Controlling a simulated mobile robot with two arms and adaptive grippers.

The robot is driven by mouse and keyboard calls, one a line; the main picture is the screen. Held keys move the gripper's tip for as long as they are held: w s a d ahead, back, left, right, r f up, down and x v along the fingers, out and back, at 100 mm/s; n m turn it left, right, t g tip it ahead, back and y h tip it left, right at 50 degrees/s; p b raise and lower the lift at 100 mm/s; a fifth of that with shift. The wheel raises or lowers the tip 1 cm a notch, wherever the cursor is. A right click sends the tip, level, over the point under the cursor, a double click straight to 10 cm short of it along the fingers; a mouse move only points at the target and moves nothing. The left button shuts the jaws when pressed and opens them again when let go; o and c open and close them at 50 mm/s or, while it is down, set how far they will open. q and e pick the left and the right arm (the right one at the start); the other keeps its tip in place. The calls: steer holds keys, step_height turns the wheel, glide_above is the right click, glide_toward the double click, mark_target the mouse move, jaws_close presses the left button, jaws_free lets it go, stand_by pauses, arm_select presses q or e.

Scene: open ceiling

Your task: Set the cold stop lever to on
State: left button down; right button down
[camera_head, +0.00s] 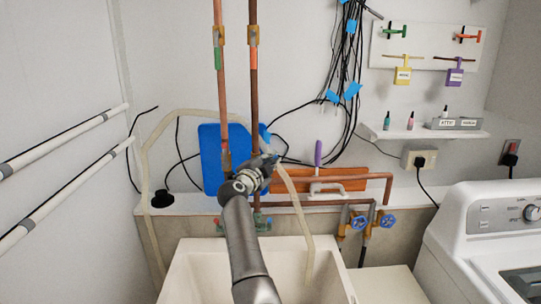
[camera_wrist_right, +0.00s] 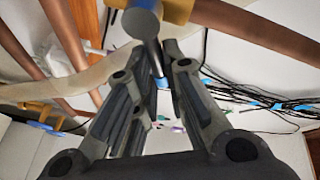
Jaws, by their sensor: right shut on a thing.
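Two copper pipes, the left pipe (camera_head: 219,100) and the right pipe (camera_head: 253,100), run down the back wall above the sink. My right gripper (camera_head: 264,163) is at their lower ends and covers the fittings there. In the right wrist view, a grey metal rod with a rounded end (camera_wrist_right: 141,24) reaches between the fingers of my right gripper (camera_wrist_right: 165,65). It appears to be the cold stop lever, and a small blue part (camera_wrist_right: 161,82) shows near its far end. The gripper is shut on it. The head view hides the lever's exact angle. My left gripper is not in view.
A white sink (camera_head: 190,262) lies below my right arm. A pale hose (camera_head: 300,205) hangs close beside the gripper. A blue panel (camera_head: 210,160) stands behind the pipes. Blue valve wheels (camera_head: 359,222) and a washing machine (camera_head: 490,235) are at right.

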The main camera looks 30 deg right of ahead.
steer(key=shift+w+a+r+n+t+h+p, duration=0.2)
steer(key=shift+r+n+t+h+p, duration=0.15)
steer(key=shift+n+p, duration=0.6)
steer(key=c, duration=1.5)
jaws_free()
steer(key=shift+a, duration=0.1)
steer(key=v, duration=0.7)
steer(key=shift+a, duration=0.15)
steer(key=shift+s, duration=0.15)
